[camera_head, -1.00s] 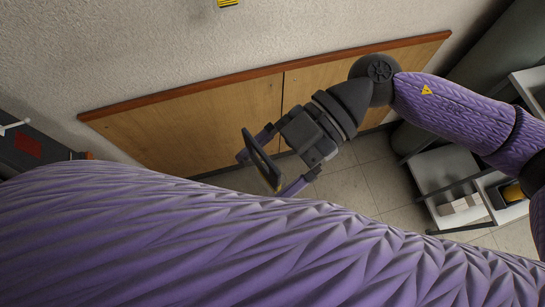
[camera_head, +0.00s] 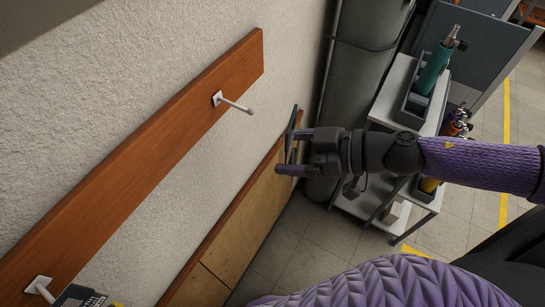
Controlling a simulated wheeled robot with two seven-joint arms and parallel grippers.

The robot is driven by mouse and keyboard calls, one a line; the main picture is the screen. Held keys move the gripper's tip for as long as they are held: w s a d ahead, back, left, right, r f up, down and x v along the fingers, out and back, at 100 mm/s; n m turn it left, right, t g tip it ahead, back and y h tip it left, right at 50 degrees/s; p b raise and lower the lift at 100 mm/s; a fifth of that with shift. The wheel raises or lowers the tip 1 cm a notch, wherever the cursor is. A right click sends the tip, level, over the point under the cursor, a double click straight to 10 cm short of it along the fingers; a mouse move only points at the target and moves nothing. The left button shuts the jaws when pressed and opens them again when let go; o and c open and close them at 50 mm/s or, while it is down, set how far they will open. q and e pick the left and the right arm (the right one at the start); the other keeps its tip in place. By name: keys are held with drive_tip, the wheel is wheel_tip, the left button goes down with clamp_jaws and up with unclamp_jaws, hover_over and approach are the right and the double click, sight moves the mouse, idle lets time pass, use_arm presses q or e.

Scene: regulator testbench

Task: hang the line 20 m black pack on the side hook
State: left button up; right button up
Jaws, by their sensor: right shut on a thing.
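My right gripper (camera_head: 290,152) comes in from the right and is shut on a thin, dark, flat pack (camera_head: 295,122), seen nearly edge-on. I take it as the line 20 m black pack; no label can be read. The pack is held in the air, right of and a little below a bare white hook (camera_head: 236,103) on a reddish wooden wall rail (camera_head: 140,165), and apart from it. A second white hook (camera_head: 40,285) is on the rail at the lower left. My left gripper is not in view.
A dark item with keys (camera_head: 82,297) is partly visible beside the lower-left hook. A wooden panel (camera_head: 240,235) lines the wall below. A grey cylinder (camera_head: 365,60) and a cart (camera_head: 397,85) with a teal tool (camera_head: 434,70) stand behind my right arm. Open floor (camera_head: 320,240) lies below.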

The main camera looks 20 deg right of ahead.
drive_tip(key=shift+w+a+r+p, duration=0.1)
drive_tip(key=shift+w+a+p, duration=0.05)
drive_tip(key=shift+w+p, duration=0.25)
drive_tip(key=shift+w+a, duration=0.25)
drive_tip(key=w+a+f+p, duration=0.1)
drive_tip(key=w+a+p, duration=0.3)
drive_tip(key=w+a, duration=0.1)
drive_tip(key=shift+w+a+f, duration=0.15)
drive_tip(key=shift+w+f, duration=0.15)
drive_tip(key=shift+w, duration=0.4)
